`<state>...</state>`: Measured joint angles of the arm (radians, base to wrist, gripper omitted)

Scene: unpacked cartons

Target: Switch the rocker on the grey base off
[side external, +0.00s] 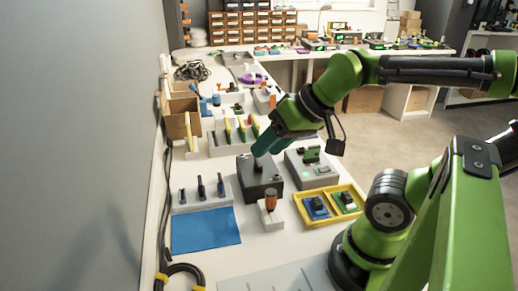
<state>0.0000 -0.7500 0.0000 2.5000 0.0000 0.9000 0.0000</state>
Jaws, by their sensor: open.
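My gripper (263,149) is open, its teal fingers pointing down and left over a dark grey box (262,188). A small black upright part (258,167) stands on top of that box, just below the fingertips. I cannot tell whether the fingers touch it. To the right is a lighter grey base (322,181) with a dark green raised piece (311,155) and a small green patch on its top. Which of these parts is the rocker, and which way it is tipped, is too small to tell.
In front stand an orange-handled tool in a white block (271,217) and a yellow tray (329,217) with small boards. A blue mat (206,230) and a grey rack (203,200) of dark tools lie left. Coloured tools in a rack (228,143) stand behind.

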